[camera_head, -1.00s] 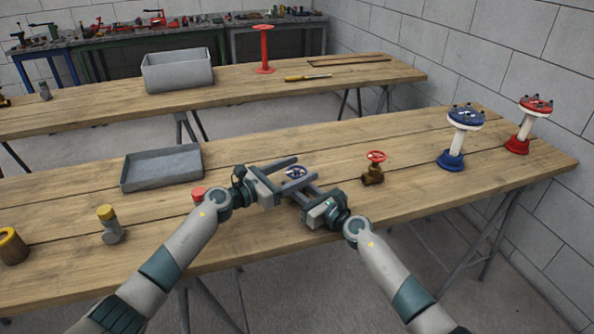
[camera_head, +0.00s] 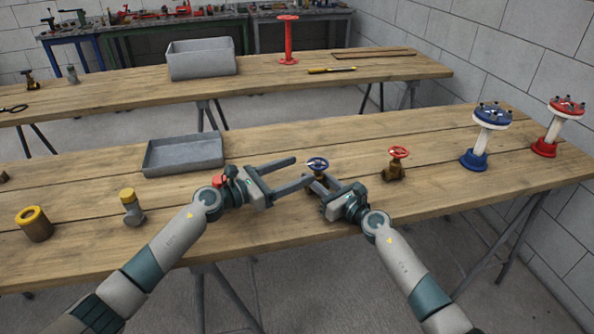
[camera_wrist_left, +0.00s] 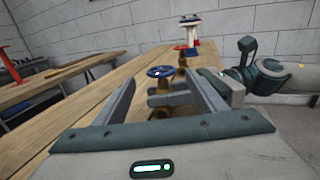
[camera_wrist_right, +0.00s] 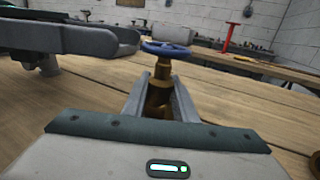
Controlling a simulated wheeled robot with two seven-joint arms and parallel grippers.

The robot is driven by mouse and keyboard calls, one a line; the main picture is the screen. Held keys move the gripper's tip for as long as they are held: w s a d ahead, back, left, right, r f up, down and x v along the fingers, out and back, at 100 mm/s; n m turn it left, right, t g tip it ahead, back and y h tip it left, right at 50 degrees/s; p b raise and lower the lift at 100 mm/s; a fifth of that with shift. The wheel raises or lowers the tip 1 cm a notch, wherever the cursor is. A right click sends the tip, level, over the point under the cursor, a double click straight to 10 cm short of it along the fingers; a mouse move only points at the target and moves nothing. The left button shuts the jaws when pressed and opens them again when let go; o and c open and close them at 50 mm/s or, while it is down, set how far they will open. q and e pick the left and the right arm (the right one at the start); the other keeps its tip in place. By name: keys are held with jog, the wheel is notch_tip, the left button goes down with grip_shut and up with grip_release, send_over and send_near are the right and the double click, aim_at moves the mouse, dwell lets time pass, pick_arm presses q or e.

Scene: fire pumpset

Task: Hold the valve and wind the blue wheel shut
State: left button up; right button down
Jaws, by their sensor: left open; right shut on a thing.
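The brass valve with the blue wheel (camera_head: 318,164) stands on the front bench in the head view. My right gripper (camera_wrist_right: 158,92) is shut on its brass body (camera_wrist_right: 158,97), just below the blue wheel (camera_wrist_right: 166,49) in the right wrist view. My left gripper (camera_head: 300,172) is open and empty, to the left of the valve, its fingers pointing toward it. In the left wrist view the blue wheel (camera_wrist_left: 160,71) shows beyond and between the open fingers, not touched by them. My right gripper's fingers partly hide the valve's body.
A second brass valve with a red wheel (camera_head: 397,155) stands to the right. Blue (camera_head: 473,160) and red (camera_head: 543,148) flanged posts stand farther right. A grey tray (camera_head: 183,156) lies left behind my left gripper. A yellow-capped fitting (camera_head: 132,208) and yellow-topped cylinder (camera_head: 35,224) stand at left.

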jog(key=c, duration=1.4)
grip_release()
jog(key=shift+o, duration=0.2)
jog(key=shift+s+d, duration=0.1)
jog(key=v, duration=1.1)
jog(key=shift+s+d, duration=0.2)
jog(key=shift+s, duration=0.1)
jog(key=shift+d+f, duration=0.1)
